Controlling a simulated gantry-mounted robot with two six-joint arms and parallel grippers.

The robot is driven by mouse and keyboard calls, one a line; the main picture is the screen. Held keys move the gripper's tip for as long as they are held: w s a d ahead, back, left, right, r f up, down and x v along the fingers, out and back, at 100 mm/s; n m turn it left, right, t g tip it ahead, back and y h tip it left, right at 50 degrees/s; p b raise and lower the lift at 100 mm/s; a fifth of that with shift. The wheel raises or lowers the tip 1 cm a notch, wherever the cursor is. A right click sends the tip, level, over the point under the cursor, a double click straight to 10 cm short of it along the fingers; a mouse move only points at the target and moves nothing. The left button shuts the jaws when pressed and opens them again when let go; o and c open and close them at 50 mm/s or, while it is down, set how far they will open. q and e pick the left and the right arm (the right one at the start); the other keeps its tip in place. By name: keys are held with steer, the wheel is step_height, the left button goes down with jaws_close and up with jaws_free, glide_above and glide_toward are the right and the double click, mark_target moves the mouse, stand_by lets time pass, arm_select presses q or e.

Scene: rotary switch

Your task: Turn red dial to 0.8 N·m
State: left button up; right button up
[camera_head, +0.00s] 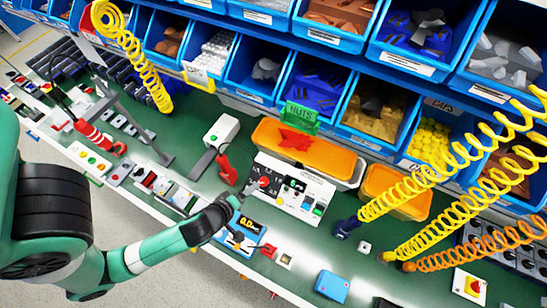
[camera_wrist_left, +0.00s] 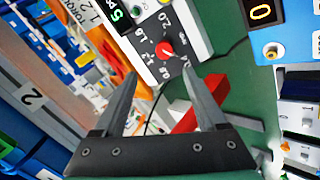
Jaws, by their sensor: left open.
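The red dial (camera_head: 264,182) is a small round knob on a white control panel (camera_head: 301,190) near the middle of the bench. In the left wrist view the dial (camera_wrist_left: 166,50) has printed numbers around it, 0.8 among them; which one it points to is too small to tell. My left gripper (camera_head: 238,197) comes in from the lower left and is close to the dial's left side. In the left wrist view its two fingers (camera_wrist_left: 160,74) are spread and empty, with the dial just beyond the gap between the tips. My right gripper is not in view.
The panel also carries a display and coloured buttons. A blue-framed device (camera_head: 240,236) lies below my left gripper. An orange bin (camera_head: 325,155) stands behind the panel. Yellow coiled cables (camera_head: 440,190) hang at the right. Green bench surface is free in front of the panel.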

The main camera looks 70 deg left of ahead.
mark_target(263, 182)
arm_select(q)
steer(key=b+x, duration=0.1)
steer(key=x, duration=0.2)
steer(key=b+x, duration=0.1)
steer(key=x, duration=0.2)
steer(key=b+x, duration=0.1)
steer(key=x, duration=0.3)
steer(key=shift+s+d+f, duration=0.1)
steer(key=shift+s+f, duration=0.2)
steer(key=shift+f, duration=0.15)
steer(key=shift+w+a+f, duration=0.25)
steer(key=shift+w+f, duration=0.05)
steer(key=shift+w, duration=0.05)
steer(key=shift+c, duration=0.3)
jaws_close()
